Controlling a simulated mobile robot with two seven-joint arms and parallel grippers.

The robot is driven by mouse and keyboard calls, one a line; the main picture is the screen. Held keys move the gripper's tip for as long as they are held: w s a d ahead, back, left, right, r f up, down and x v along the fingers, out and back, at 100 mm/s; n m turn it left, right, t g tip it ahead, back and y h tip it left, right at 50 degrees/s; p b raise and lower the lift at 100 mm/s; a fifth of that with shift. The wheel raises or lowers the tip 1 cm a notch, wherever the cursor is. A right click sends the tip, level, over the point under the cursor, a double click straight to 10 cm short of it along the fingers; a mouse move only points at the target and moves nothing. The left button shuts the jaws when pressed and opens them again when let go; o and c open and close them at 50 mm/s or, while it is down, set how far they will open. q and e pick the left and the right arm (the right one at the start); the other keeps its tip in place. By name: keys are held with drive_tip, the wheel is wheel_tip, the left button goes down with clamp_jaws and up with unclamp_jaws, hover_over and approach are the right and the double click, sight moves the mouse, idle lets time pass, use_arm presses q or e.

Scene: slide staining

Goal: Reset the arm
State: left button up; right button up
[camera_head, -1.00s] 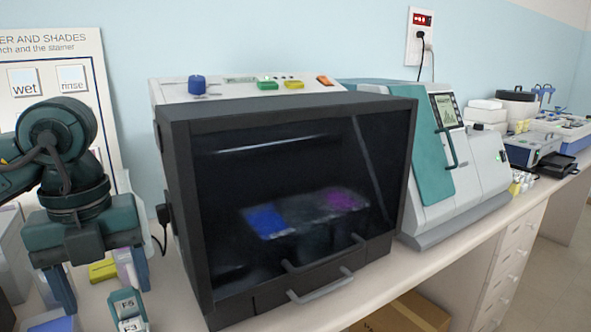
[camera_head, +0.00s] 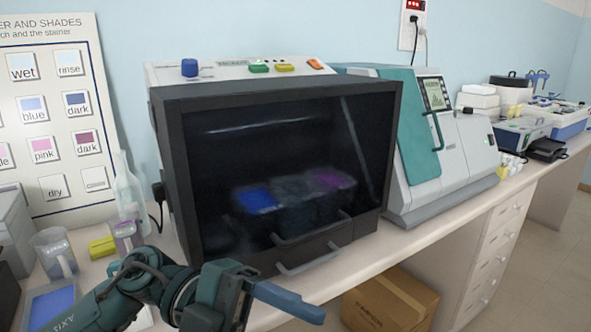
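My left arm comes in from the lower left, and its gripper (camera_head: 290,300) is low in front of the dark-windowed stainer (camera_head: 290,150), pointing right. One blue-grey finger shows clearly. The other finger is not clearly seen, so I cannot tell how far the gripper is open. No object shows in it. The stainer's door is closed, with a blue patch and a purple patch dimly visible behind the glass. My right gripper is not in view.
A teal and grey machine (camera_head: 430,150) stands right of the stainer. At left are a shade board (camera_head: 70,205), a clear bottle (camera_head: 127,190), a beaker (camera_head: 55,252) and a yellow block (camera_head: 102,246). A cardboard box (camera_head: 390,300) is under the bench.

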use_arm(q)
drive_tip(key=w+n+t+h, duration=0.6)
drive_tip(key=n+t+h, duration=0.2)
drive_tip(key=n+t, duration=0.3)
drive_tip(key=w+a+f+n+t+y, duration=0.2)
drive_tip(key=a+f+n+t+y, duration=0.1)
drive_tip(key=f+n+t+y, duration=0.4)
drive_tip(key=w+a+f+n+t+y, duration=0.3)
drive_tip(key=f+n+t+y, duration=0.3)
drive_tip(key=n, duration=0.3)
drive_tip(key=s+a+f+n+g+y+p, duration=0.2)
drive_tip(key=s+f, duration=0.3)
drive_tip(key=f, duration=0.4)
drive_tip(key=s+a+f+n+g+y+p, duration=0.2)
drive_tip(key=s+a+f+y, duration=0.3)
drive_tip(key=f, duration=0.4)
drive_tip(key=shift+s+f+n+g, duration=0.4)
drive_tip(key=shift+s+n+g, duration=0.3)
drive_tip(key=shift+g, duration=0.2)
drive_tip(key=shift+a, duration=0.1)
